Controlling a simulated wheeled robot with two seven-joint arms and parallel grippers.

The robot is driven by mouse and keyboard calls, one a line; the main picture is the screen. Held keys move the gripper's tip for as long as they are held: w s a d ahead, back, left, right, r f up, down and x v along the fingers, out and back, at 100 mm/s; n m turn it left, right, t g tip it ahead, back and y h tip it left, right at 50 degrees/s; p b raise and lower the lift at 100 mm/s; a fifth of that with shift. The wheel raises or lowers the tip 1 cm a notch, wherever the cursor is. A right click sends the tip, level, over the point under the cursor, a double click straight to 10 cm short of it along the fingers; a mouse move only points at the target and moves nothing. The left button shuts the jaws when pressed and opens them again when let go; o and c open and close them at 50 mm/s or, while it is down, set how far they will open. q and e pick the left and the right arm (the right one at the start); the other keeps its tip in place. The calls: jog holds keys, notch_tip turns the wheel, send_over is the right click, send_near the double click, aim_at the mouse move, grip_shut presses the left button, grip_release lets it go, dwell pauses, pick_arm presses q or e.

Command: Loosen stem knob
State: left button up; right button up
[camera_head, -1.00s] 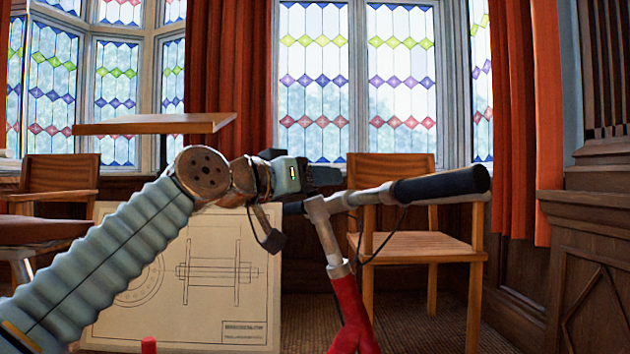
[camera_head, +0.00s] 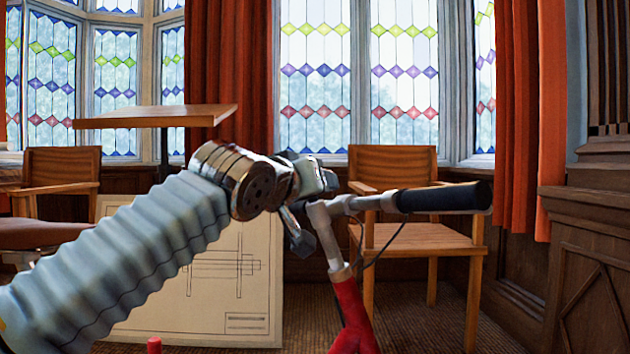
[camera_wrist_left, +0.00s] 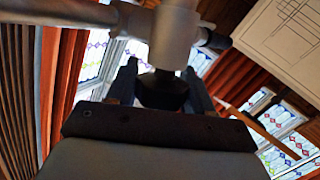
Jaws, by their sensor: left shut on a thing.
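The dark knob (camera_wrist_left: 165,90) sits beneath the grey metal stem (camera_wrist_left: 172,35) in the left wrist view. My left gripper (camera_wrist_left: 163,76) has a finger on each side of the knob and is shut on it. In the head view, my left gripper (camera_head: 316,178) is at the top left of the bicycle's stem (camera_head: 321,222), and the knob cannot be made out there. The handlebar ends in a black grip (camera_head: 440,198) at the right. The red frame (camera_head: 353,318) runs down below the stem. My right gripper is not in view.
A wooden armchair (camera_head: 425,241) stands behind the handlebar, and another chair (camera_head: 62,170) is at the far left. A drafting board with a drawing (camera_head: 240,305) leans behind my left arm. A wooden table (camera_head: 150,117) stands farther back.

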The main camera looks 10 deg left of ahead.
pick_arm(q)
jog(key=shift+a+n+y, duration=0.15)
jog(key=shift+n+y, duration=0.95)
jog(key=shift+y, duration=0.3)
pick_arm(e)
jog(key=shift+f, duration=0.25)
pick_arm(q)
jog(key=o, duration=1)
jog(key=shift+c, duration=0.2)
jog(key=shift+s+b, duration=0.3)
jog(key=shift+b, duration=0.05)
jog(key=s+r+b, duration=0.2)
jog(key=s, duration=1.1)
jog(key=shift+a+r, duration=0.15)
jog(key=shift+a, duration=0.25)
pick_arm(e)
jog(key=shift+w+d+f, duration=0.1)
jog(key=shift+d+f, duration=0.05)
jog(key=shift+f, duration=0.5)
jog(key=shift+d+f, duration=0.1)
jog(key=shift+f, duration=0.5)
